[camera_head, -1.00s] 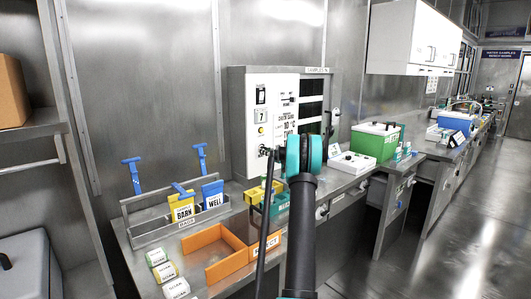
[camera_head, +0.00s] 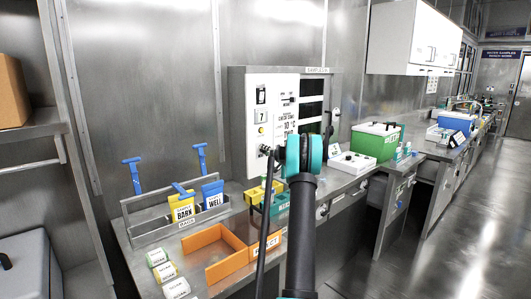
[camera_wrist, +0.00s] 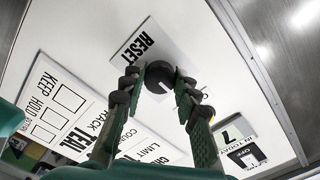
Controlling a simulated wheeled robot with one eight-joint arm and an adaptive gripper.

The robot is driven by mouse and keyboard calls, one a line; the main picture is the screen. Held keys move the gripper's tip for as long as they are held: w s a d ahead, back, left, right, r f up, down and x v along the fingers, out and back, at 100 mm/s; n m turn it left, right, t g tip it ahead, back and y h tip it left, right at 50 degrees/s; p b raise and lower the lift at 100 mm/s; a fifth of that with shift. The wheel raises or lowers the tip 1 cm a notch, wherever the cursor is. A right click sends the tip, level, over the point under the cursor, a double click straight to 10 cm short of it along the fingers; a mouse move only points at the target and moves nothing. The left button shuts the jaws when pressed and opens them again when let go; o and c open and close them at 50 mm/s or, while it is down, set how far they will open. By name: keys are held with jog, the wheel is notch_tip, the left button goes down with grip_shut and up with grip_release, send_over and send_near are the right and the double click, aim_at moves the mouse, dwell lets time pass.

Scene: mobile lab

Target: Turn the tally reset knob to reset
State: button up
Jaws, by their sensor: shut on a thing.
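The dark round reset knob (camera_wrist: 159,76) stands on the white front panel of the incubator-like cabinet (camera_head: 262,95), beside a white label reading RESET (camera_wrist: 138,46). My gripper (camera_wrist: 157,86) has its two green fingers closed around the knob, one dark-padded tip on each side. A pale mark shows at the knob's lower edge; I cannot tell which way the knob points. In the head view my gripper (camera_head: 268,151) is at the panel's lower part, and it hides the knob.
On the bench below are a metal rack (camera_head: 150,234) with yellow and blue packets, an orange tray (camera_head: 213,257), a yellow holder (camera_head: 256,193) and several small labelled blocks. A green box (camera_head: 372,146) and a white device (camera_head: 350,163) stand to the right. The floor at right is clear.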

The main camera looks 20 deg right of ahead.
jog(key=m, duration=1.2)
jog(key=shift+d, duration=0.1)
dwell(0.5)
jog(key=o, duration=1.2)
jog(key=shift+c, duration=0.2)
jog(key=shift+s, duration=0.15)
jog(key=v, duration=1.1)
jog(key=shift+s, duration=0.35)
jog(key=shift+d+r, duration=0.1)
jog(key=shift+d, duration=0.05)
jog(key=shift+s, duration=0.15)
